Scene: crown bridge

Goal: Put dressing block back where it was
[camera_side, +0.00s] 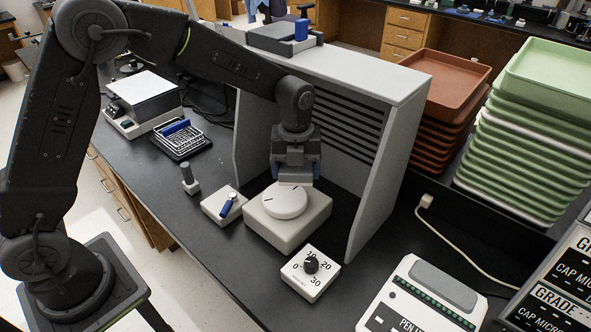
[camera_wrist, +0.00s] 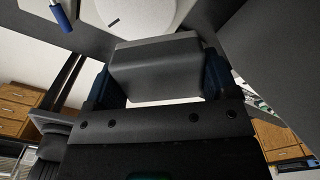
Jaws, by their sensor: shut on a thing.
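In the wrist view the block (camera_wrist: 158,70) fills the space between the two dark blue fingers (camera_wrist: 160,80). The block is at the back edge of a round white disc (camera_side: 285,200) with a dark mark, on a square off-white base (camera_side: 287,224). I cannot tell whether the block touches the disc. The disc also shows at the top of the wrist view (camera_wrist: 140,12).
A box with a blue lever (camera_side: 228,206) and a small grey-topped post (camera_side: 189,179) stand left of the base. A numbered dial box (camera_side: 309,273) is in front. The hood's side wall (camera_side: 388,165) stands close on the right. Bare black bench lies at front left.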

